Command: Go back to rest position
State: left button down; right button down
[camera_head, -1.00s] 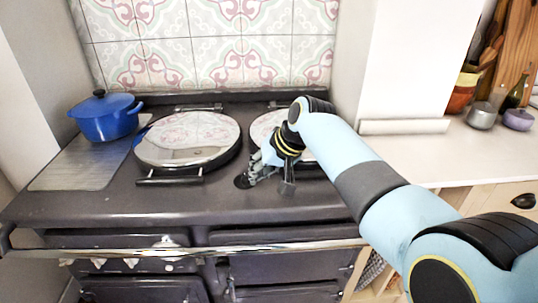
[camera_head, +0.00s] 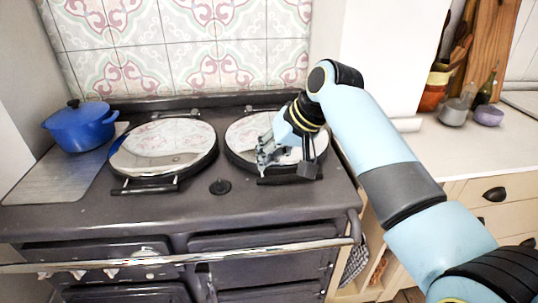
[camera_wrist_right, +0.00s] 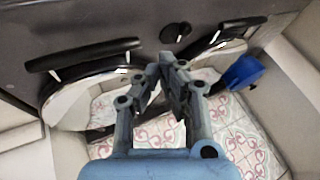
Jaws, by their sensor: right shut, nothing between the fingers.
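My right gripper (camera_head: 262,158) hangs over the front of the right round hob lid in the head view, with nothing in it. In the right wrist view the same gripper (camera_wrist_right: 165,62) shows with its fingers together. The right arm comes in from the lower right of the head view. My left gripper is in neither view.
The dark range cooker (camera_head: 200,208) carries a left lid (camera_head: 163,148) and a right lid (camera_head: 243,130). A blue pot (camera_head: 80,128) stands at the left on a metal plate (camera_head: 50,182). A steel rail (camera_head: 190,256) runs along the front. Pots and bottles stand on the right counter (camera_head: 455,150).

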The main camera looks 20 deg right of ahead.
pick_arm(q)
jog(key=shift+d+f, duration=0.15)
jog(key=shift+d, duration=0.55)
